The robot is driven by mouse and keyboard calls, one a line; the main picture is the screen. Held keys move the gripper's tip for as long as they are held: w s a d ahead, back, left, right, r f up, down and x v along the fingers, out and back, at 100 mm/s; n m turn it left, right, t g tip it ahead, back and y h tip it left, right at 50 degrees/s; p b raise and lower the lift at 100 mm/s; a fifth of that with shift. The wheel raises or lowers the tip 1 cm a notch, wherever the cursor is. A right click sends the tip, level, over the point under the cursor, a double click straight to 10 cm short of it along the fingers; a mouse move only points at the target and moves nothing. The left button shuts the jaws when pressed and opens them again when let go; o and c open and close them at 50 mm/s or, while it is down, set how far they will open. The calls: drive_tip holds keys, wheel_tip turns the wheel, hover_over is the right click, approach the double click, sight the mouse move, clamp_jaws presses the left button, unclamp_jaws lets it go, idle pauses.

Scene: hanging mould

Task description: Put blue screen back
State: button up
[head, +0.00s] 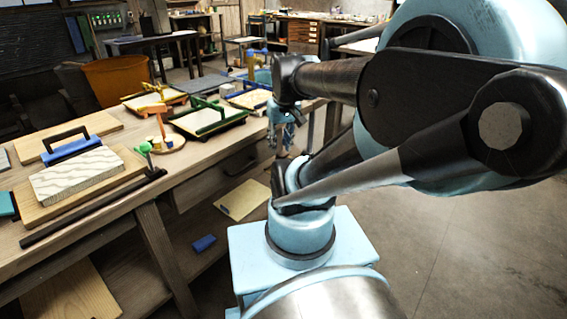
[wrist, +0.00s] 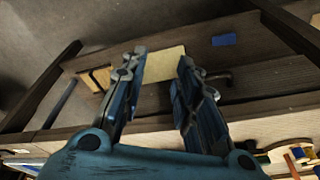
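A light panel in a frame with blue parts (head: 250,97), which looks like the blue screen, lies near the far right end of the workbench. My arm partly hides its right side. My gripper (head: 282,138) hangs beside the bench's front edge, to the right of and below that screen in the head view. In the wrist view my gripper (wrist: 160,62) has its two fingers well apart with nothing between them. The lower shelf shows beyond the fingers. I cannot clearly make out the blue screen in the wrist view.
A yellowish sheet (head: 242,199) and a small blue block (head: 204,243) lie low down. The floor on the right (head: 470,250) is clear.

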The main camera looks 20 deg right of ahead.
drive_tip(key=s+f+m, duration=0.1)
drive_tip(key=s+f, duration=0.3)
drive_tip(key=f, duration=0.1)
drive_tip(key=shift+s, duration=0.35)
drive_tip(key=shift+d, duration=0.1)
drive_tip(key=shift+w+f, duration=0.2)
drive_tip(key=shift+w, duration=0.35)
idle(0.3)
